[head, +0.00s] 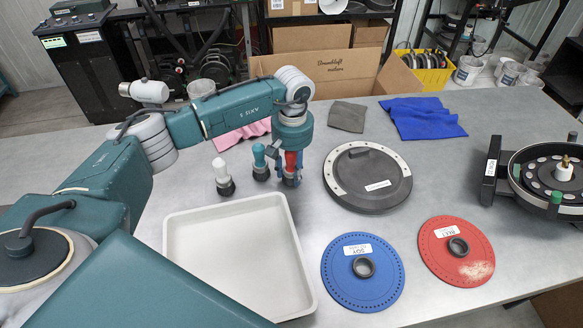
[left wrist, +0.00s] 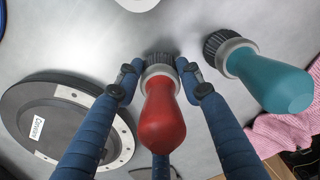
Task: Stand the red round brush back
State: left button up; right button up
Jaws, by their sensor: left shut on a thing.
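The red round brush (head: 291,160) is upright with its dark bristles down, in a row with a teal brush (head: 260,161) and a white brush (head: 222,178). My left gripper (head: 290,178) points down around it and is shut on it. In the left wrist view the gripper's blue fingers (left wrist: 158,75) flank the grey collar of the red brush (left wrist: 163,115). I cannot tell whether its bristles touch the table. The teal brush (left wrist: 270,80) stands close by, apart from the fingers. My right gripper is not in view.
An empty white tray (head: 178,256) lies in front of the brushes. A dark round lid (head: 365,195) is to the right, with blue (head: 341,288) and red (head: 437,265) discs nearer. A seed meter (head: 535,168) stands far right. Cloths (head: 425,115) and a cardboard box (head: 335,70) are behind.

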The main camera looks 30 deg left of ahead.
aim_at(290, 157)
pick_arm(q)
jog(key=shift+f, duration=0.25)
jog(key=shift+f+b, duration=0.2)
jog(key=shift+b, duration=0.15)
jog(key=o, duration=1)
jog(key=shift+r, duration=0.1)
jog(key=shift+o, duration=0.4)
jog(key=shift+r, duration=0.25)
notch_tip(290, 157, up, 11)
jog(key=b, duration=0.3)
jog(key=shift+w+d+f, duration=0.1)
jog(key=shift+f, duration=0.05)
jog(key=shift+r+b, duration=0.3)
jog(key=shift+r, duration=0.25)
